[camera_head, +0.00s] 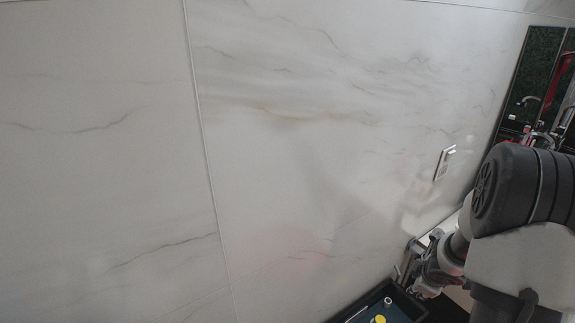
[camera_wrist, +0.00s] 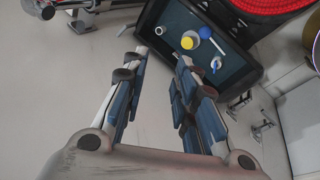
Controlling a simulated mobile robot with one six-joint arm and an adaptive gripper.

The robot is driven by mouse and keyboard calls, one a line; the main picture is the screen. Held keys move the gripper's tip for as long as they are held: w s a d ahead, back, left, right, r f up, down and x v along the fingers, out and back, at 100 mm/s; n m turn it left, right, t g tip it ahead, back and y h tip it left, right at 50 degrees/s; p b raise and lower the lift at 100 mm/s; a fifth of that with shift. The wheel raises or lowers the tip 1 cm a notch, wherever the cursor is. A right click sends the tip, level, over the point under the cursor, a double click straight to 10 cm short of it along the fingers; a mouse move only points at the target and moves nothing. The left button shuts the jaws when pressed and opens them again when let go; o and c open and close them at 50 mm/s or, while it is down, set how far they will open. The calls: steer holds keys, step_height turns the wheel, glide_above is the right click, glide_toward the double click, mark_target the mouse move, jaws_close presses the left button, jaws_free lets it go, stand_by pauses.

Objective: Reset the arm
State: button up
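My gripper (camera_wrist: 157,62) is open in the wrist view. Nothing is held. In the head view my arm is bent at the right edge, and my gripper (camera_head: 424,276) hangs low beside the marble wall, partly hidden by the arm. A dark tray (camera_wrist: 243,75) lies beyond the fingertips in the wrist view; its corner (camera_head: 417,306) also shows at the bottom of the head view.
The tray holds a yellow round piece (camera_wrist: 187,43), a blue one (camera_wrist: 205,32) and several small white items. A red round object (camera_wrist: 265,4) is at the top right.

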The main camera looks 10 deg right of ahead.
steer(key=s+a+r+m+h, duration=0.1)
steer(key=s+a+r+m, duration=0.3)
steer(key=r, duration=0.7)
steer(key=a+r+m+h, duration=0.2)
steer(key=a+r, duration=0.4)
steer(key=r, duration=0.4)
steer(key=s+a+r+m+y, duration=0.1)
steer(key=s+a+y, duration=0.2)
steer(key=s+a, duration=0.5)
steer(key=s+a+r+m+y, duration=0.1)
steer(key=s+a+r+y, duration=0.1)
steer(key=s+a, duration=0.6)
steer(key=a+y, duration=0.1)
steer(key=a, duration=0.4)
steer(key=shift+a+r+m, duration=0.2)
steer(key=shift+m, duration=0.1)
